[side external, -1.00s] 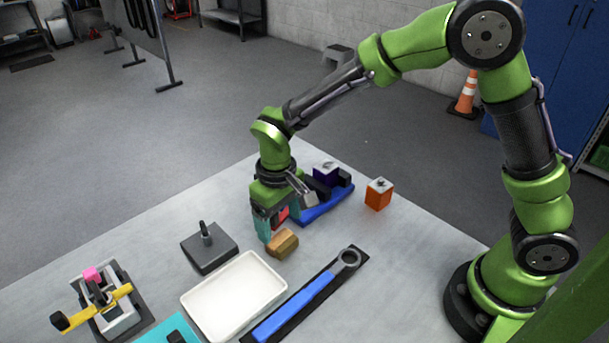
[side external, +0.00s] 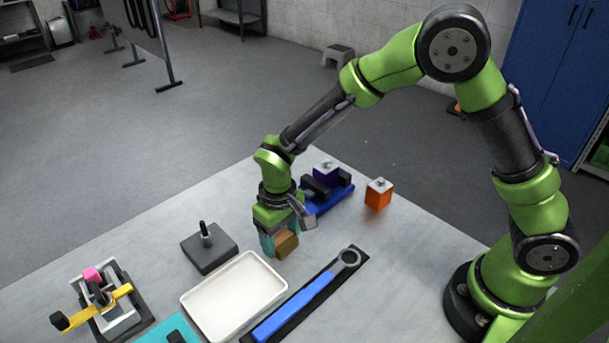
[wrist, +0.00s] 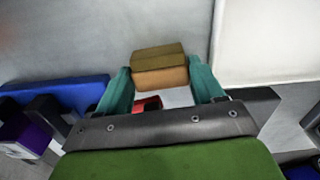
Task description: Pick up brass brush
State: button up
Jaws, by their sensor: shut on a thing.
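The brass brush is a tan and brown block (side external: 287,244) near the middle of the table, just behind the white tray. My gripper (side external: 276,248) is over it with its teal fingers pointing down. In the wrist view the brush (wrist: 159,69) lies between the two teal fingertips, and my gripper (wrist: 160,80) is shut on it. The side view does not show clearly whether the brush touches the table. A small red part (wrist: 148,104) shows between the fingers, nearer the palm.
The white tray (side external: 188,301) is in front of the brush. A wrench with a blue handle (side external: 296,305) lies right of the tray. A dark block with a post (side external: 210,250) is left. A blue holder (side external: 328,200) and an orange block (side external: 378,195) stand behind.

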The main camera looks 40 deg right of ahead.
aim_at(284, 240)
jog(key=shift+r, duration=0.85)
jog(key=shift+s+d+r, duration=0.1)
jog(key=shift+s+r, duration=0.05)
jog(key=shift+r, duration=0.4)
jog(key=shift+s+d+r, duration=0.1)
jog(key=shift+s+r, duration=0.05)
jog(key=shift+r, duration=0.35)
jog(key=s+d, duration=0.2)
jog(key=s, duration=0.2)
jog(key=s+d+r, duration=0.1)
jog(key=s+d, duration=0.1)
jog(key=s, duration=0.3)
jog(key=s+d, duration=0.2)
jog(key=s, duration=0.3)
jog(key=shift+d+r, duration=0.1)
jog(key=shift+r, duration=0.05)
